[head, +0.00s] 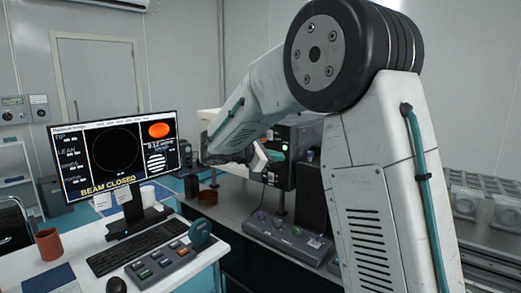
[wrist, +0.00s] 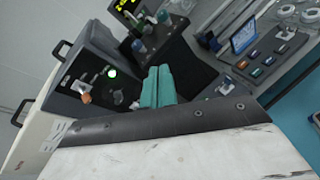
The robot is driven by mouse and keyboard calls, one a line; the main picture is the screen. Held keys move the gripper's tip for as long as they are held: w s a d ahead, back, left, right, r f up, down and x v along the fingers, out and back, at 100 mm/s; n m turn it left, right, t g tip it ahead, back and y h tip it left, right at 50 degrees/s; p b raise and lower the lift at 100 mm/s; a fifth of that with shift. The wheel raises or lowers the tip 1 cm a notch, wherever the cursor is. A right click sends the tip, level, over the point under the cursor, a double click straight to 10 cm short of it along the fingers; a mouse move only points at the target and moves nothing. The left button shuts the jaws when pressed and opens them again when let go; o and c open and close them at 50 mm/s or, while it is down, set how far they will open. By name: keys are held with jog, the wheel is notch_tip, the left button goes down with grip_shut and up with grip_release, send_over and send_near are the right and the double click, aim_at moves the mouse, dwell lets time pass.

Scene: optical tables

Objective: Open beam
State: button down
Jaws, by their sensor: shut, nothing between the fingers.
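The monitor (head: 117,150) on the desk reads "BEAM CLOSED" in yellow. A dark box (head: 303,135) with a small lit green light stands behind my arm in the head view. The wrist view shows a dark box (wrist: 72,68) with a handle, a lit green light (wrist: 111,73), and a pale lever-like part with an orange end (wrist: 86,97). My gripper (wrist: 159,72) has teal fingers, closed together and empty, to the right of the green light and apart from the lever in the picture. In the head view my arm hides most of the gripper.
A control strip with knobs (head: 288,238) lies on the bench below the box. The desk holds a keyboard (head: 127,250), a button panel (head: 162,265), a mug (head: 49,244) and a mouse (head: 116,285).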

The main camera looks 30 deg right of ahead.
jog(key=w+f+n+t+h, duration=0.2)
jog(key=w+f+n+h, duration=0.15)
jog(key=w, duration=0.65)
jog(key=n+t, duration=0.4)
jog(key=n, duration=0.1)
send_near(264, 140)
jog(key=shift+h, duration=0.45)
jog(key=f, duration=0.1)
jog(key=a+f, duration=0.1)
jog(key=f, duration=0.1)
jog(key=shift+w+a+f, duration=0.1)
jog(key=shift+a+f, duration=0.25)
jog(key=shift+d, duration=0.15)
jog(key=x, duration=0.9)
jog(key=shift+d, duration=0.3)
jog(key=shift+w+a+r, duration=0.15)
